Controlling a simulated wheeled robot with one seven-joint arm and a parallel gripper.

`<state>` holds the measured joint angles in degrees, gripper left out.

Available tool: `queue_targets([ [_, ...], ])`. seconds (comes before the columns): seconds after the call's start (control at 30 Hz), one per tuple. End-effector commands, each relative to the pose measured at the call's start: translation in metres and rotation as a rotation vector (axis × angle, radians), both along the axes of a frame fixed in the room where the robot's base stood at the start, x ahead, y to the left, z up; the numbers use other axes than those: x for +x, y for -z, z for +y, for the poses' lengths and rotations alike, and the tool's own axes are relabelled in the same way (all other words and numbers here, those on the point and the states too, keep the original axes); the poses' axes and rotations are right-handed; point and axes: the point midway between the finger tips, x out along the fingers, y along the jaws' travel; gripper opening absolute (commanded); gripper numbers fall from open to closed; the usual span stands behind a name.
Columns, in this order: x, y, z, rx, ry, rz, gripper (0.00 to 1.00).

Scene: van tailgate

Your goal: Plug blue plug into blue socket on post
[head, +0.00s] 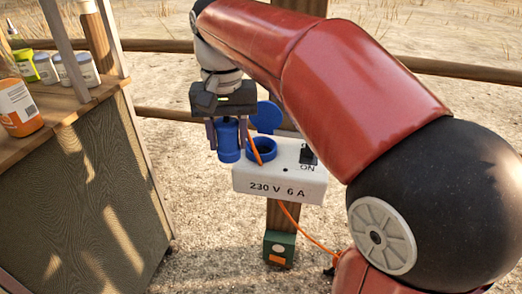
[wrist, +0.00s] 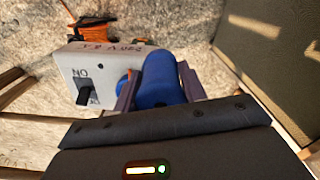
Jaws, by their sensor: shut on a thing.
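My gripper (head: 228,136) is shut on the blue plug (head: 228,142), which hangs upright between the fingers. The plug also fills the space between the fingers in the wrist view (wrist: 158,82). The blue socket (head: 262,149) is a round opening on top of a white box (head: 280,183) on the post, with its round blue lid (head: 267,117) standing open behind it. The plug is to the left of the socket, apart from it in the head view. In the wrist view the socket is mostly hidden behind the plug and finger. An orange cable (head: 254,148) shows beside the plug.
The white box is marked 230 V 6 A and has a black switch (head: 308,153) by the word ON. A wooden counter (head: 75,100) with bottles and cans stands at left. Wooden rails (head: 155,46) run behind.

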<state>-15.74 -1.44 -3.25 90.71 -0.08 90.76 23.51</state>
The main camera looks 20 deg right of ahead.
Motion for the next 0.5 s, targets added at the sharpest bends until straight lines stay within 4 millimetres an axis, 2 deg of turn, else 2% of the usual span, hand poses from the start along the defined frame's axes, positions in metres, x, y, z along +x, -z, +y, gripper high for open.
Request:
queue_targets([
  [0.5,0.022,0.002,-0.036,0.000,0.001,0.000,0.15],
])
